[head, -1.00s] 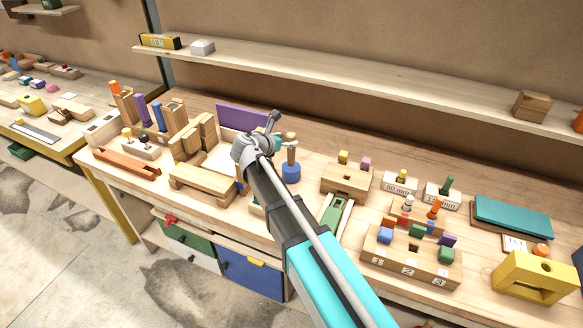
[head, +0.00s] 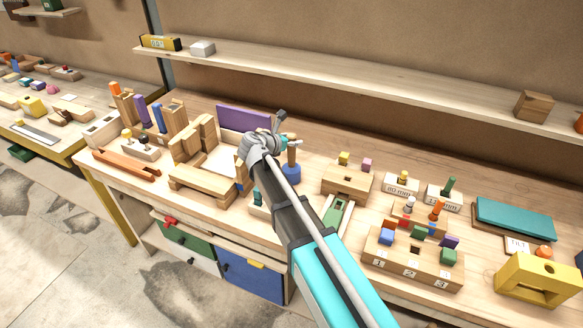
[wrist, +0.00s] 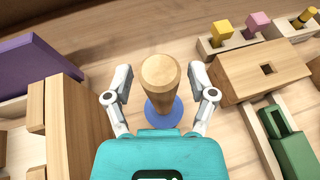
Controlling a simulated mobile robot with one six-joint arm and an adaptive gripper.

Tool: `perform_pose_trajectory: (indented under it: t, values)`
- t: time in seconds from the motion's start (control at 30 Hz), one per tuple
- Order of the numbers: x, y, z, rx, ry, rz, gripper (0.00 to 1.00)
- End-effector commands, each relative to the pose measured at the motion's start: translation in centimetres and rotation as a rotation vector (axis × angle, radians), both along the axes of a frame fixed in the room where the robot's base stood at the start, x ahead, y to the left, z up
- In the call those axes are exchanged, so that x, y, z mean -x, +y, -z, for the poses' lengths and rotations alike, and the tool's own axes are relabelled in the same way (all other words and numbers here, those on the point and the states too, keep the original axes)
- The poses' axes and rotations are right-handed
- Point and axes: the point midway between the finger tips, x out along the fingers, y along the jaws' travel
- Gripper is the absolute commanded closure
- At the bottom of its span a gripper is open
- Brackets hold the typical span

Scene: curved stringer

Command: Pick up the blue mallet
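The blue mallet stands upright with its blue head (head: 291,175) down on the bench and its wooden handle (wrist: 160,82) pointing up. In the wrist view the blue head (wrist: 164,113) shows below the handle, partly hidden by it. My gripper (wrist: 160,73) is open, with one finger on each side of the handle and a visible gap to both. In the head view my gripper (head: 282,130) is beside the top of the handle, and my arm covers part of the area in front.
A wooden frame structure (head: 200,150) and a purple panel (head: 243,118) stand left of the mallet. A wooden block with a square hole (head: 347,180) and a green piece in a wooden channel (head: 337,213) stand to its right. A shelf (head: 350,72) runs above the bench.

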Motion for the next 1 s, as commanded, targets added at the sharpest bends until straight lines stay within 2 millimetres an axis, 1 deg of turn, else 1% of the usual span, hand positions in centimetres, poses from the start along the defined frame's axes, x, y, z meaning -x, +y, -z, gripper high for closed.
perform_pose_trajectory:
  t: [0.03,0.17,0.2,0.27,0.3,0.33,0.77,1.0]
  values:
    - [0.0,0.0,0.0,0.000,0.000,0.000,0.48]
    - [0.0,0.0,0.0,0.000,0.000,0.000,0.72]
    - [0.0,0.0,0.0,0.000,0.000,0.000,0.80]
    - [0.0,0.0,0.0,0.000,0.000,0.001,0.91]
    - [0.0,0.0,0.0,0.000,0.000,0.001,0.98]
    - [0.0,0.0,0.0,0.000,0.000,0.001,1.00]
    - [0.0,-0.1,-0.2,0.000,0.000,0.001,1.00]
    - [0.0,-0.1,-1.1,0.001,-0.001,0.001,1.00]
